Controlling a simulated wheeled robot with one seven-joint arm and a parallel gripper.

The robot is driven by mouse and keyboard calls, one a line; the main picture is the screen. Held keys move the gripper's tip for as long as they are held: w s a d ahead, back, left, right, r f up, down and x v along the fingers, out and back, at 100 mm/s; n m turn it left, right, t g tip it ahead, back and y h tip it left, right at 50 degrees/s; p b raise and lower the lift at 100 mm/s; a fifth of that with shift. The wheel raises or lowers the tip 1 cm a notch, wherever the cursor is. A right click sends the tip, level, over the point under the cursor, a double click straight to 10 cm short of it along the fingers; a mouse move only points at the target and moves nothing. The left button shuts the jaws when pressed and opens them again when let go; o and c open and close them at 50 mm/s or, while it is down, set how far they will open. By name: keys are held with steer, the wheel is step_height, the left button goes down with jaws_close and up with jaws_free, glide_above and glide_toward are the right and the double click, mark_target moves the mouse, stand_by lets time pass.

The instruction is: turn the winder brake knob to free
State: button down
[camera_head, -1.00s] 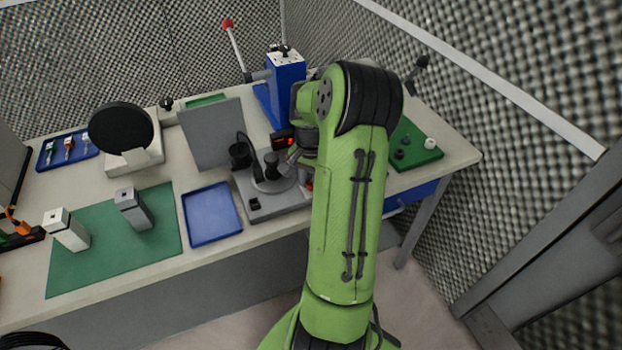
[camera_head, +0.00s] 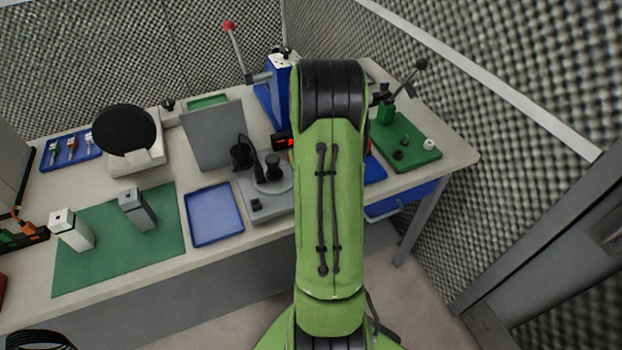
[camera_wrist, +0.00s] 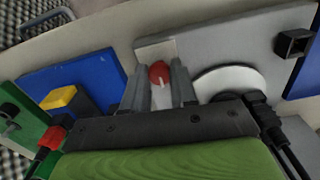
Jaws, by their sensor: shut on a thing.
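The winder brake knob (camera_wrist: 159,73) is the red round knob in the wrist view, on the grey winder base (camera_wrist: 225,45). My gripper (camera_wrist: 157,80) has one finger on each side of it and is shut on it. The knob's top shows between the fingertips, with a pale line on it; no position marks can be read. In the head view the winder (camera_head: 268,190) stands at the bench's middle, with a round plate and black posts. My green arm hides the knob and gripper there.
A blue tray (camera_head: 214,242) lies left of the winder and a grey panel (camera_head: 208,135) stands behind it. In the wrist view, a blue board (camera_wrist: 90,68) with a yellow-topped block (camera_wrist: 60,98) is close on the left. A green board (camera_head: 420,150) lies farther right.

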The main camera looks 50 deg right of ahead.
steer(key=n, duration=0.4)
steer(key=shift+n, duration=2.2)
steer(key=c, duration=0.9)
jaws_free()
step_height(320, 180, up, 16)
steer(key=p, duration=0.3)
steer(key=shift+f, duration=0.1)
